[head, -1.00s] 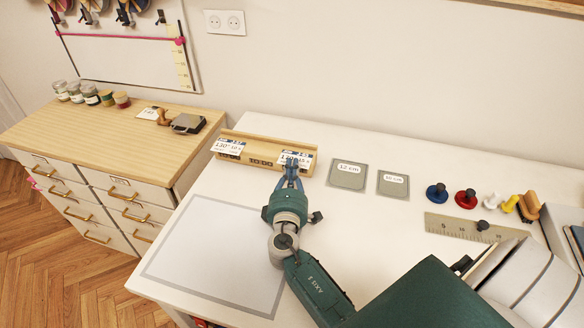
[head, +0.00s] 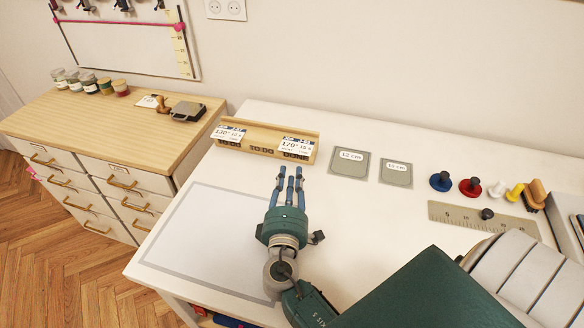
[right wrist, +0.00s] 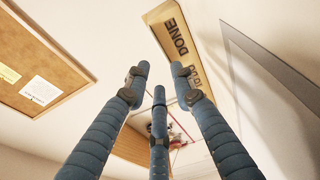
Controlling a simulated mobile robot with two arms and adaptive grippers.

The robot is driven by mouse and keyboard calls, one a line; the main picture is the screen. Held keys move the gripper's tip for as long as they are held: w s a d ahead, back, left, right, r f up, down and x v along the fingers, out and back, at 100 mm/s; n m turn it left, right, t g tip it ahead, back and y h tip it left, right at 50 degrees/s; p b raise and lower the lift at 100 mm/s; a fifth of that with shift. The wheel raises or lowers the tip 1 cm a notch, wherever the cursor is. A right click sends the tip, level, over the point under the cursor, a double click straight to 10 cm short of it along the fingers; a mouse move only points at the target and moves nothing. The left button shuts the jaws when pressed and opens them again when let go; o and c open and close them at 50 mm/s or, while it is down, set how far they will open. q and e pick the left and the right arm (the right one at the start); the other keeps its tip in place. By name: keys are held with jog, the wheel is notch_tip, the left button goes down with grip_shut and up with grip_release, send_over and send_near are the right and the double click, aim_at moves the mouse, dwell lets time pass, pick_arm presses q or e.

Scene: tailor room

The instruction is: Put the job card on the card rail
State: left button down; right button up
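The wooden card rail (head: 262,140) stands at the back of the white table. My left gripper is not in view.
Two grey labelled plates (head: 348,166) lie right of the rail. Coloured knobs (head: 470,186), a ruler (head: 470,217) and a brush (head: 535,194) are farther right. A pale mat (head: 205,235) lies front left. A drawer cabinet (head: 105,135) stands at the left.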

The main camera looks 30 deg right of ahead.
jog(key=shift+v, duration=1.2)
jog(key=shift+f, duration=0.1)
